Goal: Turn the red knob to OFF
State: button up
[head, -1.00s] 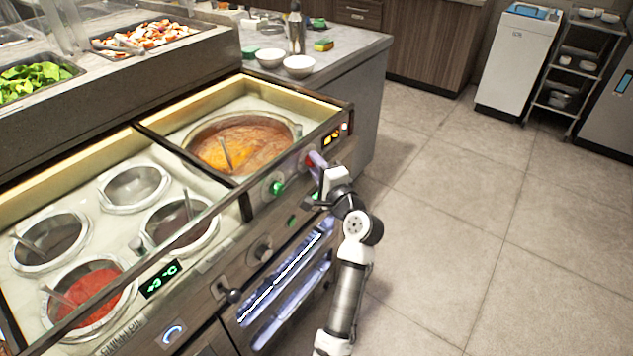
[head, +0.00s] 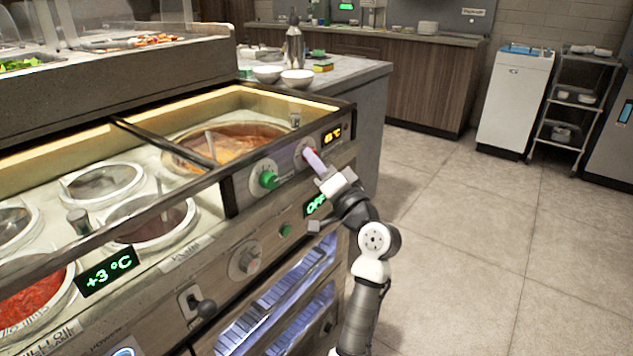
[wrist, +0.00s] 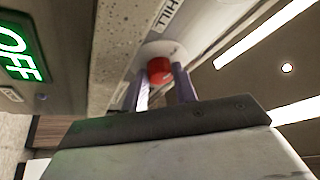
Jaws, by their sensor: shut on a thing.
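The red knob (wrist: 160,71) sits on a round white plate on the panel, between the purple fingers of my gripper (wrist: 160,84) in the wrist view. My gripper is shut on the knob. In the head view, my gripper (head: 312,159) reaches the right end of the warmer's front panel (head: 240,192), and its fingers mostly cover the knob. I cannot tell which mark the knob points to. A green display reading OFF (head: 316,205) is just below my gripper, and it also shows in the wrist view (wrist: 20,50).
A green knob (head: 266,180) is left of my gripper, and an orange display (head: 332,134) is above right. A grey knob (head: 245,259) and a black-tipped lever (head: 203,308) are lower left. The well with brown sauce (head: 237,145) lies behind the panel. Open floor lies right.

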jog(key=shift+n+y+b, duration=0.4)
jog(key=shift+n+b, duration=0.2)
jog(key=shift+b, duration=0.05)
jog(key=o, duration=1)
jog(key=shift+f, duration=0.15)
